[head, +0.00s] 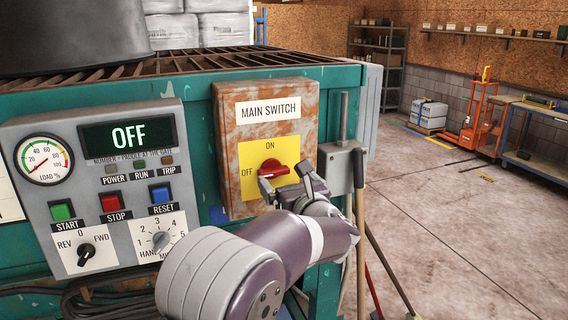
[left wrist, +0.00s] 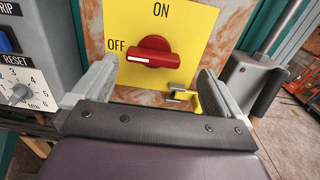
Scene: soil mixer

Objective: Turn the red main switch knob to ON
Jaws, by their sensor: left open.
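The red main switch knob (head: 272,169) sits on a yellow plate (head: 287,152) marked ON at the top and OFF at the left. In the left wrist view the knob (left wrist: 153,52) lies nearly level, its white mark on the left, towards OFF. My left gripper (head: 287,178) is open in front of the plate. In the left wrist view its two fingers (left wrist: 155,85) stand apart on either side, with the knob seen between and beyond them. I see no clear contact with the knob. My right gripper is not in view.
The rusty switch box (head: 309,125) is fixed to a teal machine. A control panel (head: 105,190) with a display reading OFF is left of it. A grey lever box (head: 340,165) stands close on the right. A small yellow bracket (left wrist: 188,102) sits below the knob.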

